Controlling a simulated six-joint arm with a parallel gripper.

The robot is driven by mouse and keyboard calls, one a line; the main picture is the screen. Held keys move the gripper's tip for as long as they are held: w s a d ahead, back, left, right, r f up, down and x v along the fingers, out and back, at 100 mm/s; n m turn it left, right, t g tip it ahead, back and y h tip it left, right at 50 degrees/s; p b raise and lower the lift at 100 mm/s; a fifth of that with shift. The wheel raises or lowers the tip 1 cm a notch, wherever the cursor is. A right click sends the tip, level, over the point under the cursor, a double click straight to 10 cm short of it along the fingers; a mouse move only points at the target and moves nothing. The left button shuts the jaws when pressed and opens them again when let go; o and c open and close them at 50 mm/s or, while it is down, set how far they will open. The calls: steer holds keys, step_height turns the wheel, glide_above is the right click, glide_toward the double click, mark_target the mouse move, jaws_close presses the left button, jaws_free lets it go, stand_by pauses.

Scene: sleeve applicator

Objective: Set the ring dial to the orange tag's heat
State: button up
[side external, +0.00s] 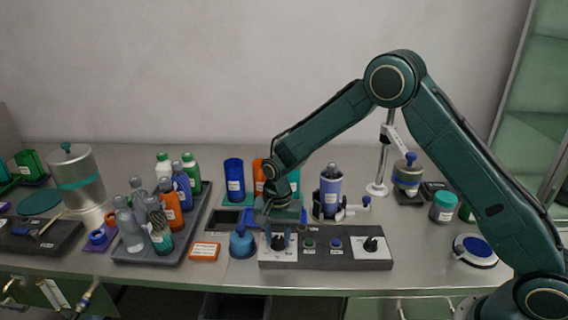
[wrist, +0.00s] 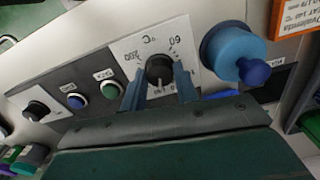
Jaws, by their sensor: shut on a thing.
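The ring dial is a dark round knob (wrist: 160,68) on a white plate with a °C scale; 60 and 200 are readable near its ends. It is the left knob on the grey control panel (side external: 325,256) in the side view. My gripper (wrist: 159,82) is shut on the knob, a blue finger on each side. In the side view my gripper (side external: 278,225) reaches down over it. A pale line on the knob points toward the bottom of the wrist view. The orange tag (side external: 204,252) lies left of the panel; in the wrist view the tag (wrist: 297,16) appears to read 140 °C.
A blue knobbed object (side external: 242,243) stands just left of the panel, close to my gripper. Green (wrist: 109,91) and blue (wrist: 75,101) buttons and a second dark dial (side external: 370,245) sit along the panel. A tray (side external: 133,255) of several bottles stands farther left.

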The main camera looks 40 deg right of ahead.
mark_target(278, 239)
stand_by(0.3)
steer(key=o, duration=1)
steer(key=shift+r, duration=0.1)
step_height(278, 239, up, 14)
steer(key=shift+f, duration=0.15)
